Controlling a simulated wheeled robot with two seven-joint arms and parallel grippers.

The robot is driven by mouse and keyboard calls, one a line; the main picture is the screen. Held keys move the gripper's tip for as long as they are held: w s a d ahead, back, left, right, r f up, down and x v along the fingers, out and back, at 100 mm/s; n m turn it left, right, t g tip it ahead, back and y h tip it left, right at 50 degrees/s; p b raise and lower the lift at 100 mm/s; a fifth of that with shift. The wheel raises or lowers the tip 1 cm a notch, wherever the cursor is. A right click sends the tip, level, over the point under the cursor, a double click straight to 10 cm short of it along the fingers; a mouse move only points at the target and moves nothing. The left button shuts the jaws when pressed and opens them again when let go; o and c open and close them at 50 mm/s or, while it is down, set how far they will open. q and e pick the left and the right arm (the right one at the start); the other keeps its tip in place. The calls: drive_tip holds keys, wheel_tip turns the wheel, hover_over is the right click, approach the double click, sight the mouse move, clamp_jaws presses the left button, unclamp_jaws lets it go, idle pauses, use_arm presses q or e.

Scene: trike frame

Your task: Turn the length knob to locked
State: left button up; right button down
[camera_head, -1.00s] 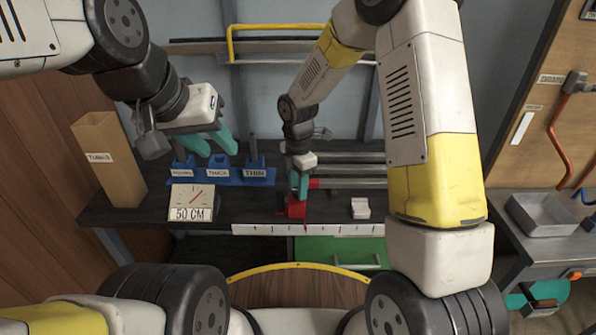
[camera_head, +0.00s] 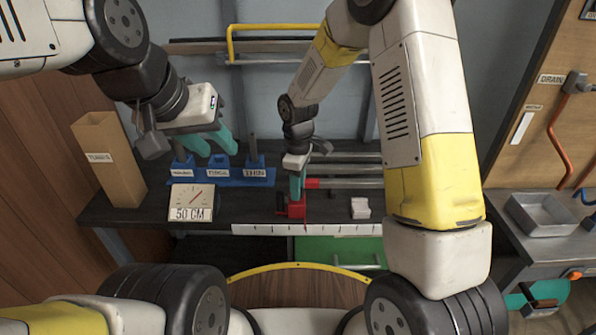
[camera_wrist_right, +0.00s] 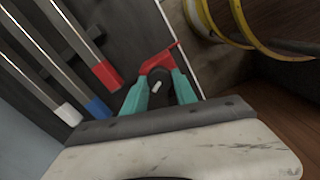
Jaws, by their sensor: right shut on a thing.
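The length knob (camera_wrist_right: 158,86) is a dark round knob with a white mark, set in a red fixture (camera_wrist_right: 160,62) in the right wrist view. In the head view, the red fixture (camera_head: 297,209) stands at the bench's front edge. My right gripper (camera_head: 297,190) points down over it, and its teal fingers (camera_wrist_right: 160,84) are closed on the knob from both sides. The knob itself is hidden in the head view. No lock lettering is readable. My left gripper (camera_head: 210,142) is open and empty above the blue holders at the left.
A dial labelled 50 CM (camera_head: 191,202) stands left of the fixture. Metal tubes (camera_head: 350,170) lie behind, a white block (camera_head: 360,208) to the right, and a ruler strip (camera_head: 330,229) along the front edge.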

drive_tip(key=m, duration=0.5)
drive_tip(key=shift+m, duration=0.3)
drive_tip(key=m, duration=1.5)
drive_tip(key=shift+m, duration=0.3)
drive_tip(key=shift+w, duration=0.1)
drive_tip(key=c, duration=1)
unclamp_jaws()
